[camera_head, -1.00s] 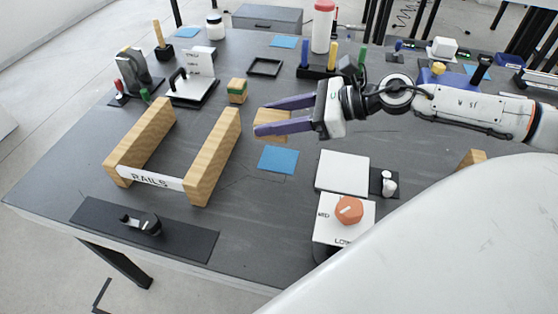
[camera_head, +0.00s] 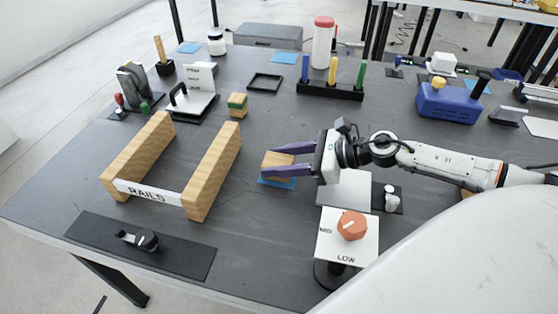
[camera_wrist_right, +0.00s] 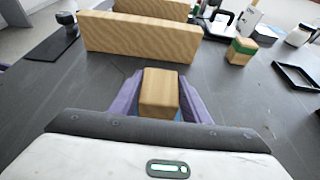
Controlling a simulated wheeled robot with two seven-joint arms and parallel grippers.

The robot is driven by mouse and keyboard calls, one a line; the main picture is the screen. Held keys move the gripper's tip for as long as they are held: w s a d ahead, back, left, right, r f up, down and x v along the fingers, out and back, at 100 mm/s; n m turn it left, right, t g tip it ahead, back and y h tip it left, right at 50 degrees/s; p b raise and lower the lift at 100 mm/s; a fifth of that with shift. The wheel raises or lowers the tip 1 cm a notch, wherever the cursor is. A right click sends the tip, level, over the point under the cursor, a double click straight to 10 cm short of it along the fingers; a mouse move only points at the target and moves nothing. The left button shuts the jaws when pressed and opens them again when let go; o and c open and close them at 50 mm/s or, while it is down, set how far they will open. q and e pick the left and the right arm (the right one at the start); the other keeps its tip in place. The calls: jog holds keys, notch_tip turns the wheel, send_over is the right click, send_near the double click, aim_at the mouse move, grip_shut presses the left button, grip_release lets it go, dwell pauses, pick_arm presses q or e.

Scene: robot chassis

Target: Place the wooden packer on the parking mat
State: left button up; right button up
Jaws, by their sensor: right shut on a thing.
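The wooden packer (camera_head: 276,165) is a plain light-wood block. It sits over the blue parking mat (camera_head: 279,183), whose front edge shows below it. My right gripper (camera_head: 288,161) is shut on the packer, with a purple finger on each side. In the right wrist view the packer (camera_wrist_right: 159,92) stands between the two fingers, with a sliver of blue beside it. Whether its underside touches the mat is hard to tell. My left gripper is not in view.
Two wooden rails (camera_head: 213,172) with a RAILS label stand to the left. A wooden block with a green band (camera_head: 237,106) is behind. The table between the rails and mat is clear.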

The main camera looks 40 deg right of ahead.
jog(key=shift+f, duration=0.1)
jog(key=o, duration=0.6)
jog(key=shift+f, duration=0.1)
jog(key=o, duration=0.5)
